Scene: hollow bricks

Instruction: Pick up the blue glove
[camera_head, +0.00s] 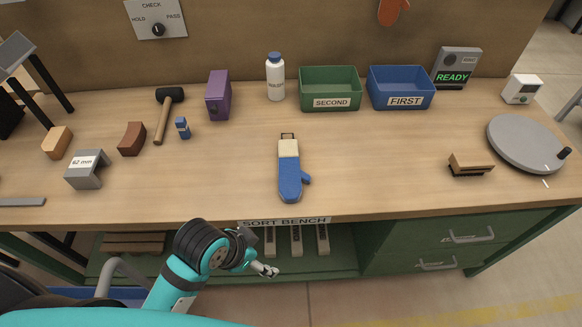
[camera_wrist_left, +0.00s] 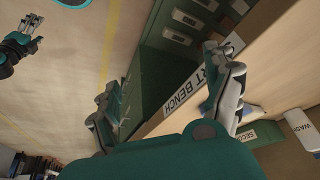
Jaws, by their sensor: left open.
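The blue glove (camera_head: 290,182), a mitt with a cream cuff and a hanging loop, lies flat on the wooden bench near its front edge. Its thumb points right and its cuff points to the back. My left gripper (camera_head: 265,269) is open and empty in front of the bench, below the top's edge, to the left of the glove and apart from it. In the left wrist view my left gripper (camera_wrist_left: 163,70) has its fingers wide apart. I cannot make out the glove clearly there. My right gripper (camera_wrist_left: 32,42) appears at that view's upper left; its jaw state is unclear.
The bench front edge (camera_head: 285,222) lies between my left gripper and the glove. Behind the glove stand a white bottle (camera_head: 275,80), a green bin (camera_head: 330,82) and a blue bin (camera_head: 401,82). A brush (camera_head: 470,164) lies right. The bench around the glove is clear.

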